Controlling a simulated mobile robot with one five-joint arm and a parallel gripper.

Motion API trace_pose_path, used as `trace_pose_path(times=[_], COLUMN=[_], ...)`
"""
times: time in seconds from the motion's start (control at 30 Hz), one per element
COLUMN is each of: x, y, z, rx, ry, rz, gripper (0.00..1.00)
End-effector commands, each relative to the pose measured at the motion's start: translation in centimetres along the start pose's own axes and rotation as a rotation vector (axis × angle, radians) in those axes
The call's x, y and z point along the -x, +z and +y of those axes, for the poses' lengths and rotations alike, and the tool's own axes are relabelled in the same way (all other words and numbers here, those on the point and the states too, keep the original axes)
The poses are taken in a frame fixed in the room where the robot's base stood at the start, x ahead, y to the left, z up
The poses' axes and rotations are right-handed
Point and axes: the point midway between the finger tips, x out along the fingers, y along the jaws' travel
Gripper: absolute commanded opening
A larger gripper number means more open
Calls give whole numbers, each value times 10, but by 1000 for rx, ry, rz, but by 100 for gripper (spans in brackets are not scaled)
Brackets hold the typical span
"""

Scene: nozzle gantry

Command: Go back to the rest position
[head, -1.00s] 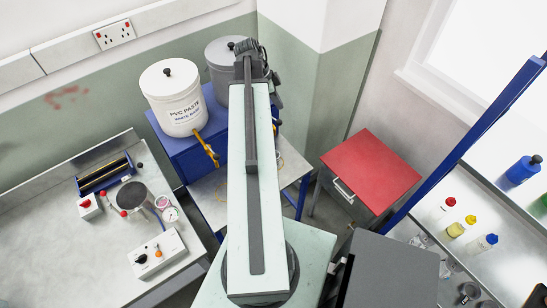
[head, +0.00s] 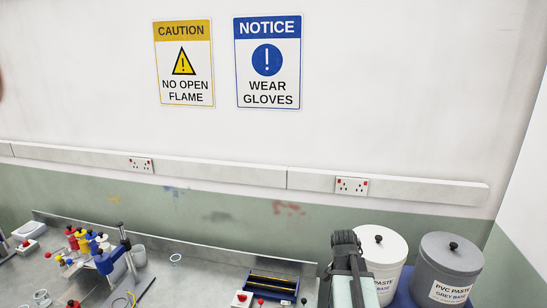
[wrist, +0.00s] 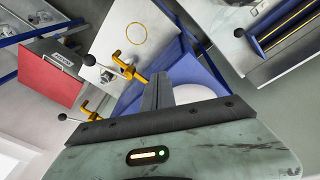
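My gripper (wrist: 158,92) shows in the wrist view as two dark fingers close together, with nothing seen between them. It is over the blue stand (wrist: 182,62) and beside a white round surface, partly hidden, that looks like a tub. In the head view the end of my arm (head: 348,262) is at the lower right, in front of the white PVC paste tub (head: 382,248). The fingertips cannot be made out there.
The grey paste tub (head: 447,268) stands right of the white one. A steel bench with a roller unit (head: 268,286) and coloured bottles (head: 80,240) lies left. The wrist view shows yellow taps (wrist: 128,68), a yellow ring (wrist: 136,33) and a red-topped cabinet (wrist: 50,75).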

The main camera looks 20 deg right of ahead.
Motion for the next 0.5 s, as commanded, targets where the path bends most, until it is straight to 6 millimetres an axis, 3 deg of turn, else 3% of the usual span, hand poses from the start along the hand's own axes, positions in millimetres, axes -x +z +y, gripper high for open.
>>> trace_pose_path(times=[0.03, 0.1, 0.2, 0.3, 0.5], x=[7, 16, 28, 37, 55], y=[31, 70, 122, 170, 260], z=[-33, -70, -110, -139, -177], rx=[149, 351, 599, 809, 1181], ry=[-29, -67, -113, -153, -226], rz=[-3, -7, -10, -9, -2], gripper=[0, 0, 0, 0, 0])
